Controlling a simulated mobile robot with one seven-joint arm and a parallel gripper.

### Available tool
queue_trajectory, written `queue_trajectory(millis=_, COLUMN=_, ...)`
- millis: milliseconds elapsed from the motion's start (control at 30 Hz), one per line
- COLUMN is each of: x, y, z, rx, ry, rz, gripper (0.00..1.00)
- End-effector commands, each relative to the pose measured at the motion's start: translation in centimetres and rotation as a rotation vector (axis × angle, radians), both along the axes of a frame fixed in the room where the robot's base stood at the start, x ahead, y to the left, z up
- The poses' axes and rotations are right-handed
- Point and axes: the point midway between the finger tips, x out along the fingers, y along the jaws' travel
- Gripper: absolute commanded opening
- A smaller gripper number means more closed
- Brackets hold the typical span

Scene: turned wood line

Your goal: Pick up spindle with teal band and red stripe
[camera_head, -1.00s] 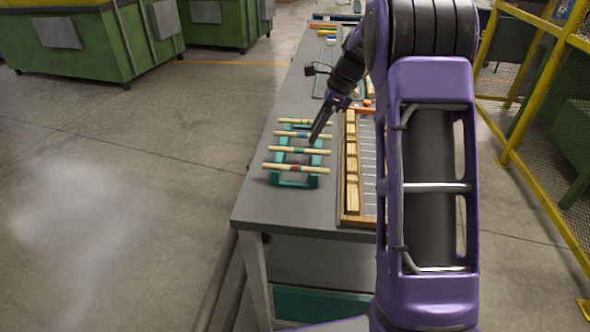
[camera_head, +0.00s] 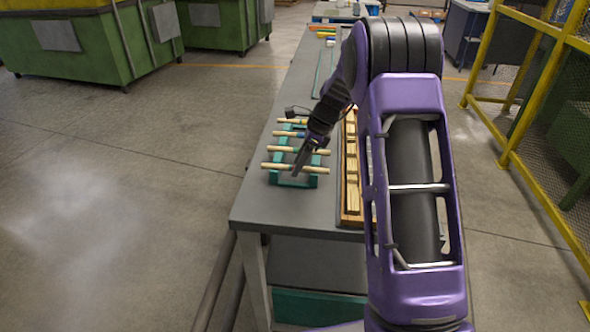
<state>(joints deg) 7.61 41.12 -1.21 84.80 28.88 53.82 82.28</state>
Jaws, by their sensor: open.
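Several pale wooden spindles lie crosswise on a teal rack (camera_head: 309,181) near the front of the bench. The nearest spindle (camera_head: 273,166) has its middle hidden behind my gripper in the current view; a second earlier a red mark showed there, with a darker band beside it. My gripper (camera_head: 297,173) is open and points down at the middle of this spindle, overlapping it in the picture. I cannot tell whether the fingers are around it or just above it. The second spindle (camera_head: 278,149) lies right behind it, partly covered by my gripper.
Two more spindles lie farther back on the rack, the third with a blue band (camera_head: 276,133). A wooden tray (camera_head: 344,219) of pale blocks stands just right of the rack, partly behind my arm. The grey bench (camera_head: 255,205) is bare in front and left.

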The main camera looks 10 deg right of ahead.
Motion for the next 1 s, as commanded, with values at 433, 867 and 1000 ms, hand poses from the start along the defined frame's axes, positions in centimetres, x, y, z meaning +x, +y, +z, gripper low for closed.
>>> queue_trajectory(millis=433, x=0.0, y=0.0, z=0.1, rx=0.000, ry=0.000, rz=0.000, gripper=0.02)
queue_trajectory(millis=867, x=0.0, y=0.0, z=0.3, rx=0.001, ry=0.000, rz=0.000, gripper=0.00)
queue_trajectory(millis=1000, x=0.1, y=0.0, z=2.0, rx=0.000, ry=-0.003, rz=0.000, gripper=0.00)
